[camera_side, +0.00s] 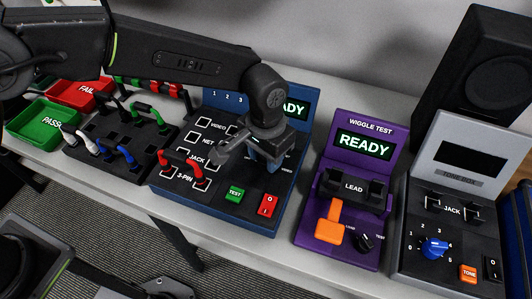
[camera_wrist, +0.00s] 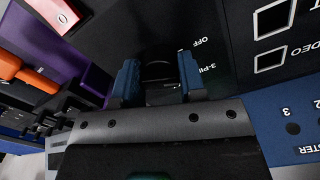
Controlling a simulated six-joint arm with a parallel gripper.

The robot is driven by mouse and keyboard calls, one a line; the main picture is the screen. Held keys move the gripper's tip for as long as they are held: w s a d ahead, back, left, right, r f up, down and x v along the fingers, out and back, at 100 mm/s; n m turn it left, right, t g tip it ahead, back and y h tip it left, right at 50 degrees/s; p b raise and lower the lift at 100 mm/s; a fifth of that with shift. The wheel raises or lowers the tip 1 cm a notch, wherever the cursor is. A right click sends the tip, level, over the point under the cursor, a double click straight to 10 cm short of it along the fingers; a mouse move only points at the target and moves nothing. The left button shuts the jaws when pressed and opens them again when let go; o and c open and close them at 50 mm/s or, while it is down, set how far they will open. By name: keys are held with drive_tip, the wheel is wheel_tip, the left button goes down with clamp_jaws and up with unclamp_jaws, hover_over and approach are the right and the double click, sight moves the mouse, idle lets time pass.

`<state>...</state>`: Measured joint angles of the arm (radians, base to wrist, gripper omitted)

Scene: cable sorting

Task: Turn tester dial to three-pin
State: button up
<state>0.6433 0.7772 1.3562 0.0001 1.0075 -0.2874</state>
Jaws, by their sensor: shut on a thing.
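The blue-edged tester (camera_side: 215,188) stands in the middle of the side view, its screen partly covered by my arm. Its black dial (camera_wrist: 158,70) shows between my blue fingers in the wrist view. My gripper (camera_wrist: 158,78) points down and is shut on the dial. In the side view my gripper (camera_side: 262,163) hides the dial. The printed words OFF and 3-PIN (camera_wrist: 208,67) lie beside the dial in the wrist view. I cannot tell where the dial's pointer stands. A red cable (camera_side: 181,160) arches at the tester's 3-PIN sockets.
A green TEST button (camera_side: 235,193) and a red switch (camera_side: 269,205) sit in front of my gripper. The purple wiggle tester (camera_side: 345,225) and grey tone box (camera_side: 445,165) stand to the right. A cable rack (camera_side: 120,145) and green PASS bin (camera_side: 42,126) are left.

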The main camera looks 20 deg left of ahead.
drive_tip(key=m, duration=0.4)
drive_tip(key=shift+m, duration=0.3)
idle(0.3)
drive_tip(key=o, duration=0.9)
drive_tip(key=shift+r, duration=0.1)
wheel_tip(320, 180, up, 14)
drive_tip(key=shift+f, duration=0.15)
idle(0.4)
